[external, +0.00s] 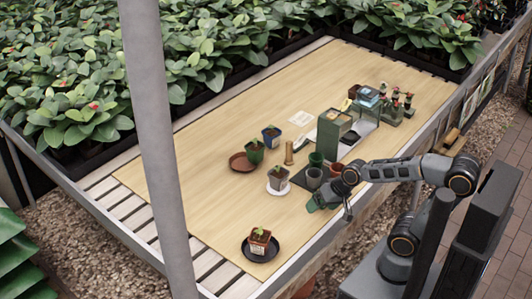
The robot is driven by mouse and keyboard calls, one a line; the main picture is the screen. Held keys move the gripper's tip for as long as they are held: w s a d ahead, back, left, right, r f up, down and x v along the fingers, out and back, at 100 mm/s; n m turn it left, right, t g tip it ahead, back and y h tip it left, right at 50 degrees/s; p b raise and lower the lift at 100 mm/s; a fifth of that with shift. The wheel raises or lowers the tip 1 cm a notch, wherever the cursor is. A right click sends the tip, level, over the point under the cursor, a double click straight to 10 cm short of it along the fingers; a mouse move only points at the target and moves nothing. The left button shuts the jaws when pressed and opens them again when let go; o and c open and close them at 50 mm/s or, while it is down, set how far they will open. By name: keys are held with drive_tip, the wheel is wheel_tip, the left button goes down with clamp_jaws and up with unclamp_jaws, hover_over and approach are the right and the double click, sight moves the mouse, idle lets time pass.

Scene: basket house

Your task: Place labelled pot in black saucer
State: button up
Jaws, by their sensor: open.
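A small terracotta-coloured pot (259,237) with a seedling stands upright in the black saucer (250,253) near the table's front left. A pale patch on it may be a label, too small to read. A greyish pot (278,182) sits on a white saucer (269,188). No held object shows.
A green item (325,196), empty pots on a dark mat (312,173), a green box (334,126) and a bottle rack (392,110) crowd the right. The table's left (205,190) is clear. A grey post (158,120) blocks part of the view.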

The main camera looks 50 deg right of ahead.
drive_tip(key=s+d+n+g+h, duration=0.1)
drive_tip(key=d, duration=0.2)
drive_tip(key=s+d+n+g+h, duration=0.1)
drive_tip(key=d, duration=0.1)
drive_tip(key=s+d+f+n+h, duration=0.1)
drive_tip(key=d+n, duration=0.1)
drive_tip(key=d, duration=0.1)
drive_tip(key=shift+s+d+g, duration=0.3)
drive_tip(key=shift+s+g, duration=0.05)
drive_tip(key=shift+g, duration=0.05)
